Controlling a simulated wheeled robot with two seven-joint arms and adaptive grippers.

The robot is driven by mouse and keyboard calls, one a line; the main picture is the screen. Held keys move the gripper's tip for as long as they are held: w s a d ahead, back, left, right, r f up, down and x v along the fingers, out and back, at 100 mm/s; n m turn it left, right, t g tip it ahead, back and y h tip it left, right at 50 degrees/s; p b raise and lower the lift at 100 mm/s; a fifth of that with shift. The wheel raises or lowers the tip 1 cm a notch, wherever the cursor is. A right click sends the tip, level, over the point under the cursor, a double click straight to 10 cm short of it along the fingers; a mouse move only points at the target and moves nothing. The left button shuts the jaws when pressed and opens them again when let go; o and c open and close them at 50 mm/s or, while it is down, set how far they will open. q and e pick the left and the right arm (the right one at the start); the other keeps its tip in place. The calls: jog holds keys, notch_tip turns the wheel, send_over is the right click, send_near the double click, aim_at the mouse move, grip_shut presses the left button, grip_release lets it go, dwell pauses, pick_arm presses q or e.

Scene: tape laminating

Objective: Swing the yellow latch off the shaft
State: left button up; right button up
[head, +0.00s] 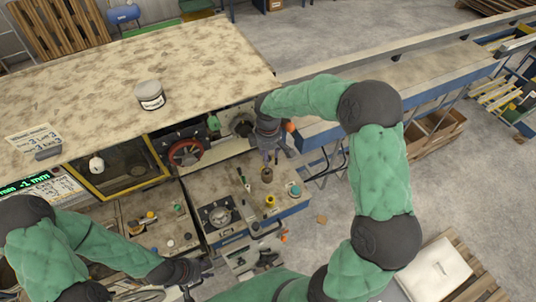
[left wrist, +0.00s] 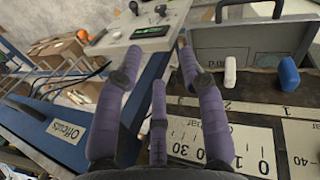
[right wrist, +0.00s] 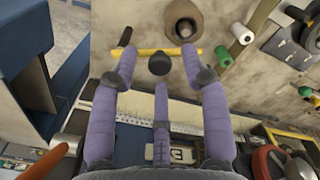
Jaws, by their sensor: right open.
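The yellow latch (right wrist: 155,51) is a thin bar lying crosswise in the right wrist view. A dark round end (right wrist: 160,65) shows just below its middle; I cannot tell whether this is the shaft's end. My right gripper (right wrist: 156,38) is open with its two fingers spread over the bar's ends; I cannot tell whether they touch it. In the head view this gripper (head: 274,153) hangs over the machine's right end, and the latch cannot be made out there. My left gripper (left wrist: 158,48) is open and empty over the front of the bench, low in the head view (head: 192,272).
A brown ring-shaped part (right wrist: 184,20) lies beyond the latch, with green and white spools (right wrist: 236,33) beside it. A red handwheel (head: 186,152) and a yellow-framed window (head: 118,172) are left of my right gripper.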

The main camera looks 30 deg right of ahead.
notch_tip(320, 180, up, 12)
dwell(0.6)
jog(key=shift+c, duration=0.3)
